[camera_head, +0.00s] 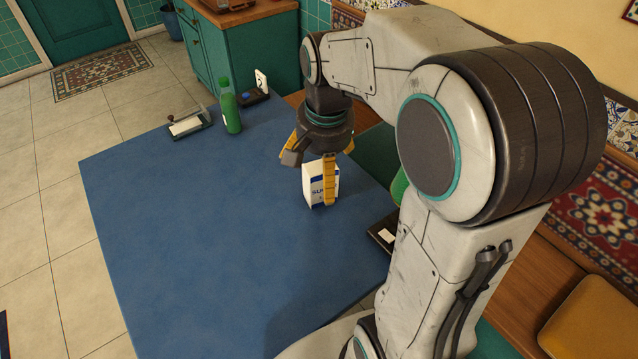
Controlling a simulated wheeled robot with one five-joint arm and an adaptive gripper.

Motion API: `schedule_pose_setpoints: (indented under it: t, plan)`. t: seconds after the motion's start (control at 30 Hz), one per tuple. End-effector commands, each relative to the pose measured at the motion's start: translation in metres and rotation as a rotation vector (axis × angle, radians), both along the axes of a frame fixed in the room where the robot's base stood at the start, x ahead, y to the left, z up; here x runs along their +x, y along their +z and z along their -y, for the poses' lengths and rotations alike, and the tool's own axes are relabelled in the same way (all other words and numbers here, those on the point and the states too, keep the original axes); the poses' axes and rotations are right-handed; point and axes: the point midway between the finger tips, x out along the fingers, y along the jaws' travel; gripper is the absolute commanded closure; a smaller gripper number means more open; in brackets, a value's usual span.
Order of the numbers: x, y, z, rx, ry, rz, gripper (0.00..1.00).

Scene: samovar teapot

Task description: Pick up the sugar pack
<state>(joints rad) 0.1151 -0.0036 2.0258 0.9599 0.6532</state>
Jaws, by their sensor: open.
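The sugar pack (311,187) is a small white box with blue lettering. It stands upright on the blue table, toward its right side. My gripper (318,178) points down directly above and around the pack, with yellow fingers spread open. One finger hangs in front of the pack's right part and hides some of it. Another finger is up to the left, above the pack's top. I cannot tell whether any finger touches the pack.
A dark box (382,233) lies at the right edge, partly behind my arm. The table's left and front are clear.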

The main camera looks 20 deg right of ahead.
Motion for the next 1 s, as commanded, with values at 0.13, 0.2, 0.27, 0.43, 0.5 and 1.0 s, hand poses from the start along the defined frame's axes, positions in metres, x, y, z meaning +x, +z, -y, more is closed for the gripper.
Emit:
schedule_pose_setpoints:
  t: [0.13,0.2,0.27,0.43,0.5,1.0]
  plan:
    - [0.049,-0.027,0.021,0.036,-0.263,-0.052,0.0]
    - [0.068,-0.041,0.031,0.049,-0.376,-0.071,0.0]
    - [0.082,-0.053,0.038,0.058,-0.464,-0.084,0.0]
    - [0.11,-0.084,0.056,0.074,-0.667,-0.117,0.0]
    - [0.118,-0.094,0.062,0.078,-0.728,-0.125,0.0]
    - [0.132,-0.137,0.072,0.084,-0.85,-0.142,0.0]
